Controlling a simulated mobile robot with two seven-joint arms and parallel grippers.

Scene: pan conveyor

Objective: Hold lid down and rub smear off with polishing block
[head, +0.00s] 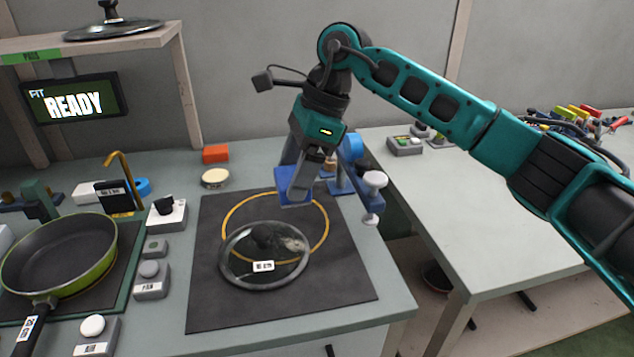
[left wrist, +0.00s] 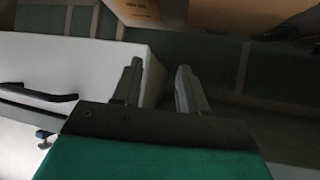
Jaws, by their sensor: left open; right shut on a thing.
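A glass lid (head: 262,262) with a dark rim, dark knob and white label lies on the black mat (head: 340,285), overlapping a yellow ring drawn there. A pale smear (head: 293,244) shows on the lid's upper right. My right gripper (head: 294,190) is shut on a blue block (head: 290,183), the polishing block by its look, held above the ring's far edge behind the lid. I cannot tell its exact height. My left gripper is out of the head view; in the left wrist view its two fingers (left wrist: 158,88) are apart with nothing between them.
A green pan (head: 62,255) stands at the left, beside several button boxes (head: 152,280). An orange block (head: 215,153) and a round cream pad (head: 214,179) lie behind the mat. A blue clamp (head: 355,175) borders the mat's right. A screen (head: 72,105) reads READY.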

